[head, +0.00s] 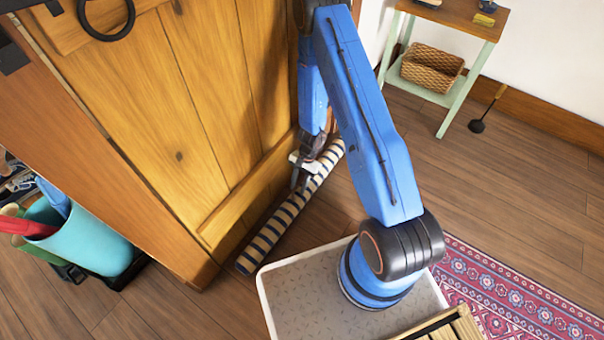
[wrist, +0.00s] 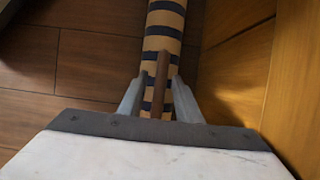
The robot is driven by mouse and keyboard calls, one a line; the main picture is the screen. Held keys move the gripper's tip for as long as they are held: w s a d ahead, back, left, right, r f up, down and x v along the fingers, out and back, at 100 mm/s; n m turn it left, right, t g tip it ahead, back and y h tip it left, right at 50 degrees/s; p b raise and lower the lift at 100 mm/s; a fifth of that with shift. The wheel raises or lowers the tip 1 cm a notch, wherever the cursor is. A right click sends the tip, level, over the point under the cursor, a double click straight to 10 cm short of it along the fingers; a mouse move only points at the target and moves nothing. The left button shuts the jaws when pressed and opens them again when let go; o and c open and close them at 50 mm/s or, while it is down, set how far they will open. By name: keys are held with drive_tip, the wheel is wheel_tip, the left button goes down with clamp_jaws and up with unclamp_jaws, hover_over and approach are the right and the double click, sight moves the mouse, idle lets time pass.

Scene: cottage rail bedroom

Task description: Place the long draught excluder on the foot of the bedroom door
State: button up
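The long draught excluder (head: 275,228), a tube with navy and tan stripes, lies on the floor along the foot of the wooden bedroom door (head: 205,110). In the wrist view the excluder (wrist: 163,35) runs away from me, with the door (wrist: 240,75) close on its right. A narrow shadowed strip lies between them there; I cannot tell whether they touch. My gripper (head: 298,185) is low over the excluder's middle. In the wrist view its fingers (wrist: 160,90) stand apart on either side of a brown strip (wrist: 161,80), with striped cloth showing between. The excluder's middle is partly hidden by my gripper.
A turquoise bucket (head: 85,238) with colourful things in it stands at left beyond the door's edge. A green-legged side table (head: 459,75) holds a wicker basket (head: 432,68) at the back. A patterned red rug (head: 510,295) lies at right. Bare floor (head: 500,180) is open between.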

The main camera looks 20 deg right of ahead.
drive_tip(key=v, duration=0.9)
drive_tip(key=shift+r, duration=0.4)
drive_tip(key=shift+s+d, duration=0.1)
drive_tip(key=shift+d, duration=0.05)
